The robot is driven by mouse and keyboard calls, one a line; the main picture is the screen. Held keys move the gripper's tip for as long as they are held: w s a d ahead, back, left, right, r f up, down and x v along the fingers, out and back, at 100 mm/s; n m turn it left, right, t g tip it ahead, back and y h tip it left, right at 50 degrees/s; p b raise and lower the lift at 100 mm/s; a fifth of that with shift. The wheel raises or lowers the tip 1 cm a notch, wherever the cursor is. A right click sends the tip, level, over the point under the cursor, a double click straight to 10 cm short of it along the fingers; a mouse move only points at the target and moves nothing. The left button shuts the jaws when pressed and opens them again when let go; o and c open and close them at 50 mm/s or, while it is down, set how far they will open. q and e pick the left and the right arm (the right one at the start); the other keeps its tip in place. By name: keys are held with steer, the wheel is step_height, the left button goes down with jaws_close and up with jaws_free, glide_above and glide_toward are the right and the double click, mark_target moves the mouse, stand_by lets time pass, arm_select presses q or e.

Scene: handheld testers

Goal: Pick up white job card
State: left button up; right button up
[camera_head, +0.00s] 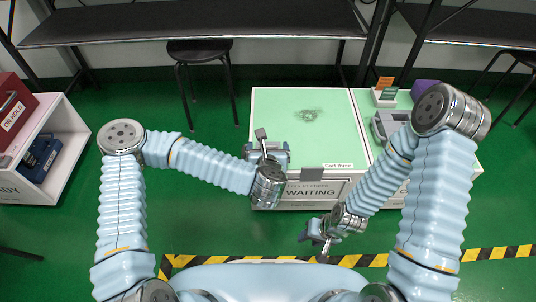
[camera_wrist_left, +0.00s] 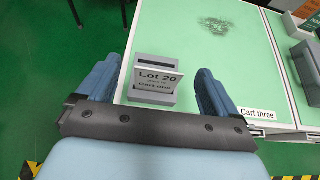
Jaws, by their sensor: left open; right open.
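A white job card (camera_wrist_left: 158,76) lettered "Lot 20" and "Cart one" stands in a small grey holder (camera_wrist_left: 151,98) on the pale green cart top, in the left wrist view. My left gripper (camera_wrist_left: 160,68) is open, one blue finger on each side of the holder, with gaps to both; whether the fingers are level with the card I cannot tell. In the head view my left gripper (camera_head: 267,149) is over the cart's near edge and largely hides the holder. My right gripper (camera_head: 315,236) is open and empty, low in front of the cart.
The cart top (camera_head: 340,115) is mostly bare, with a dark smudge (camera_head: 308,115). At its right are a card stand (camera_head: 384,98) with orange and green cards, a grey device (camera_head: 388,125) and a purple item (camera_head: 424,88). A white shelf unit (camera_head: 62,165) stands at left.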

arm_select(q)
steer(key=x, duration=0.5)
steer(key=shift+s+f+b, duration=0.2)
steer(key=shift+b, duration=0.1)
steer(key=shift+c, duration=0.2)
steer(key=c, duration=1)
